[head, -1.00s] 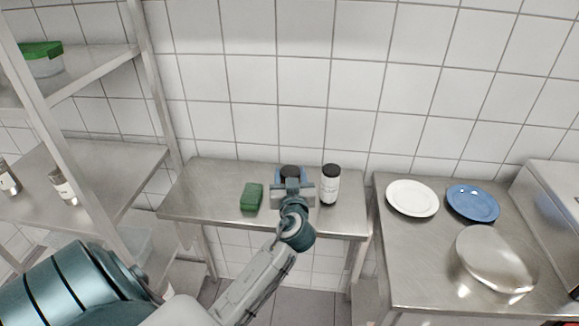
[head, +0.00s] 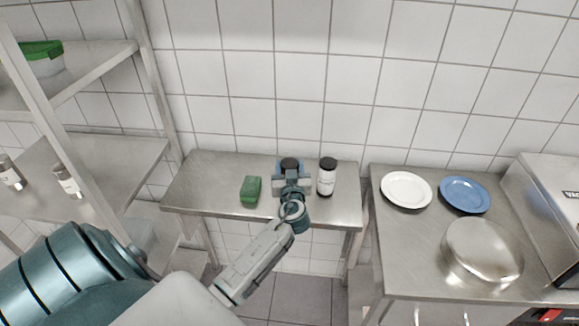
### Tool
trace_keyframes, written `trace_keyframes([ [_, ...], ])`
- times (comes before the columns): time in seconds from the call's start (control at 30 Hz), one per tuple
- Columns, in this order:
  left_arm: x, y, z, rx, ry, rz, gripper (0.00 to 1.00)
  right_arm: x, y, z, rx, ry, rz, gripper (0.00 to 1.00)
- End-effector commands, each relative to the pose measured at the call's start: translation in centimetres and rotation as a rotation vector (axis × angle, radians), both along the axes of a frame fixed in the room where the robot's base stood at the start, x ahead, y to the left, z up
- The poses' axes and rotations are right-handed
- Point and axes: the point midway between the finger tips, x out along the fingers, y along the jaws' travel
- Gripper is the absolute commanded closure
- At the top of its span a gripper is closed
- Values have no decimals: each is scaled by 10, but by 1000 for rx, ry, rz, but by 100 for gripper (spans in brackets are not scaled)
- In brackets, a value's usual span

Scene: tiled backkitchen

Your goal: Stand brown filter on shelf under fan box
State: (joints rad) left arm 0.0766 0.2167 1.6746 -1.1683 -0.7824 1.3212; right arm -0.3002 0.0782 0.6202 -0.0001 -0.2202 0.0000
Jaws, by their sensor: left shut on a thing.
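My left gripper (head: 291,180) reaches over the small steel table and is shut on a black-lidded jar (head: 290,164). The gripper hides most of this jar, and I cannot tell whether it touches the table. I cannot make out a brown filter or a fan box in the head view. A steel shelf rack stands at the left, with a middle shelf (head: 110,160) and an upper shelf (head: 90,68). My right gripper is not in view.
A white jar with a black lid (head: 327,177) stands close right of the gripper, a green sponge (head: 251,189) to its left. Small jars (head: 67,181) stand on the middle shelf, a green-lidded container (head: 42,58) above. A white plate (head: 406,189), blue plate (head: 464,194) and metal dome (head: 482,250) occupy the right counter.

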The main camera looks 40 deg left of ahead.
Motion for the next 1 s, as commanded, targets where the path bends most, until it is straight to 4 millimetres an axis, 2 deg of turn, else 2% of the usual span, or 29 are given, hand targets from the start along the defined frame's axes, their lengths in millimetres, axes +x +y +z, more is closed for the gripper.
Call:
trace_keyframes([
  [0.03,0,0,-2,1,-1,0,76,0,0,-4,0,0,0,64],
  [0.07,0,0,-1,1,-1,0,44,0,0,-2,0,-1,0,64],
  [0.13,0,0,-1,0,0,0,31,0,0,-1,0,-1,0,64],
  [0.17,0,0,-1,0,0,0,29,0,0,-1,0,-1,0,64],
  [0.5,0,0,3,0,0,0,29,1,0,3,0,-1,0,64],
  [0.57,-4,-4,-2,-2,-1,-1,29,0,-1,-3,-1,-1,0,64],
  [1.0,-70,-64,-4,-5,-2,1,29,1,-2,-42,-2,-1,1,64],
])
